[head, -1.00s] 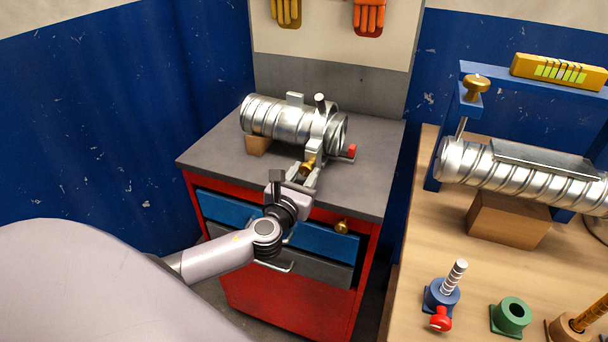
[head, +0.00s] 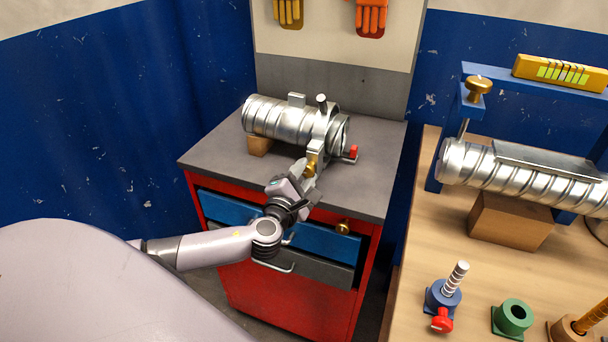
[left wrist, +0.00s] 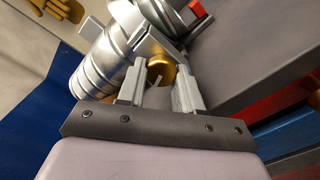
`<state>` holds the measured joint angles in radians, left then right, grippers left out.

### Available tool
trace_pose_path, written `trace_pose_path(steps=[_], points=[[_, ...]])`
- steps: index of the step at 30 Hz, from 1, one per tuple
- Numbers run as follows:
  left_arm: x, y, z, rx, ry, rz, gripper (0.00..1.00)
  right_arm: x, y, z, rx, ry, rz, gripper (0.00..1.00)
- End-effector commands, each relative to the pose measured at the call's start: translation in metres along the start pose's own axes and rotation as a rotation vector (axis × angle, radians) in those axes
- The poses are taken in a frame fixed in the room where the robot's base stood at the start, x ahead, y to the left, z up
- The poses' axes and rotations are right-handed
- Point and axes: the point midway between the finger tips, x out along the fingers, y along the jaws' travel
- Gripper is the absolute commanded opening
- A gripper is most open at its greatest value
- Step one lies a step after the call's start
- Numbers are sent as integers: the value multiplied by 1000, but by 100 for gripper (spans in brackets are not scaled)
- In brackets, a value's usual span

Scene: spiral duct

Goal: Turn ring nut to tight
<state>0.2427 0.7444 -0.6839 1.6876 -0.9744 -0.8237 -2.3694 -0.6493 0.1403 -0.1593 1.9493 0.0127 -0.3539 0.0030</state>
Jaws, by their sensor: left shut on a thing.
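A silver ribbed duct (head: 275,119) lies on the grey top of a red cabinet, with a clamp collar (head: 325,123) around its right part. A brass ring nut (head: 311,165) sits at the collar's lower front. My left gripper (head: 306,173) reaches up to it from the front and is shut on it. In the left wrist view the brass nut (left wrist: 163,70) shows between the two grey fingers (left wrist: 160,82), partly hidden by them. My right gripper is not in view.
A red-tipped handle (head: 353,152) sticks out right of the collar. The cabinet top (head: 375,180) is clear at right. A wooden bench (head: 415,290) at right holds a second duct (head: 535,180) and several small fittings.

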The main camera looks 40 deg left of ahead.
Motion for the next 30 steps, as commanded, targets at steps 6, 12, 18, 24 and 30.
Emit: trace_pose_path(steps=[6, 12, 18, 24, 30], points=[[0, 0, 0, 105, 0, -2, 4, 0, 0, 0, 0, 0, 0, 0], [0, 0, 0, 149, 1, -2, 4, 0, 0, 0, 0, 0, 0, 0], [0, 0, 0, 162, 1, -2, 4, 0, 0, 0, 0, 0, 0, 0], [0, 0, 0, 161, 1, -2, 4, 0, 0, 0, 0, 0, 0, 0], [0, 0, 0, 160, 1, -2, 60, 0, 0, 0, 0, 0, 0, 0]])
